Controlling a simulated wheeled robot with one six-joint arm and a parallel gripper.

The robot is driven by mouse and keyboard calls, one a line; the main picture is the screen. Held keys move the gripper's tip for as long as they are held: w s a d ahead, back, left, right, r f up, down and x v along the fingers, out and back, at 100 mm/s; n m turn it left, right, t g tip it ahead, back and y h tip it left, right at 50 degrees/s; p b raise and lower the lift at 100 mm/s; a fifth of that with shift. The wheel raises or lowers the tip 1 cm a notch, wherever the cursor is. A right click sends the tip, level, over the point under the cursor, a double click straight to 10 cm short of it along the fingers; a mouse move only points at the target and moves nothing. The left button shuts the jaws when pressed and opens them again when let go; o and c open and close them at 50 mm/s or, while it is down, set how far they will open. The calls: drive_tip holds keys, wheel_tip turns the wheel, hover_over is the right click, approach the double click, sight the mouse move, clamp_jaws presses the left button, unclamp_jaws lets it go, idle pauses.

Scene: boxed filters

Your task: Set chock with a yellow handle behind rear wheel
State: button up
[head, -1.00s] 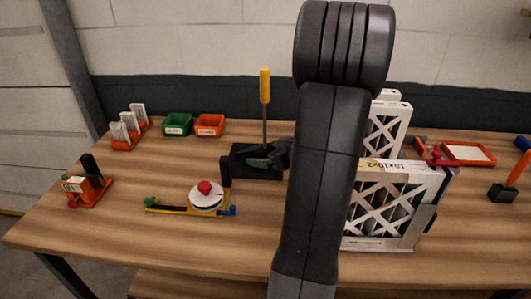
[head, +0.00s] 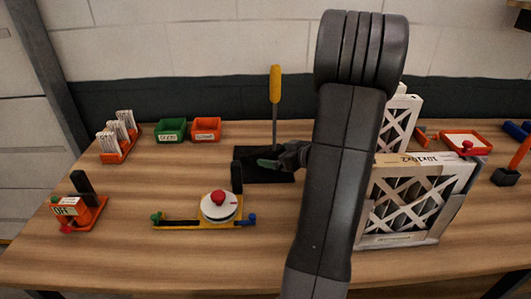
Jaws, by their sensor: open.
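A yellow handle (head: 275,84) stands upright on a thin grey rod above a flat black base (head: 255,176) at the middle of the table. It looks like the yellow-handled chock, though the rod's foot is partly hidden. My gripper (head: 274,161) is open, low over the black base and close beside the rod. I cannot tell whether the rod is between the fingers. My arm hides the table to the right of the gripper. No wheel can be made out.
A dial with a red knob (head: 218,197) stands in front of the base. White boxed filters (head: 405,200) stand right of my arm. Green (head: 171,131) and orange (head: 206,130) bins sit behind left. An orange-handled black block (head: 507,176) is far right.

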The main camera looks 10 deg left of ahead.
sight(269, 151)
drive_tip(key=x, duration=0.1)
drive_tip(key=p+x, duration=0.1)
drive_tip(key=x, duration=0.1)
drive_tip(key=shift+w+r+p, duration=0.15)
drive_tip(key=shift+w+p, duration=0.15)
drive_tip(key=shift+w, duration=0.05)
drive_tip(key=shift+w+a+f, duration=0.3)
drive_tip(key=shift+a+f, duration=0.05)
drive_tip(key=shift+a, duration=0.25)
drive_tip(key=c, duration=1.5)
drive_tip(key=shift+r, duration=0.15)
drive_tip(key=c, duration=0.4)
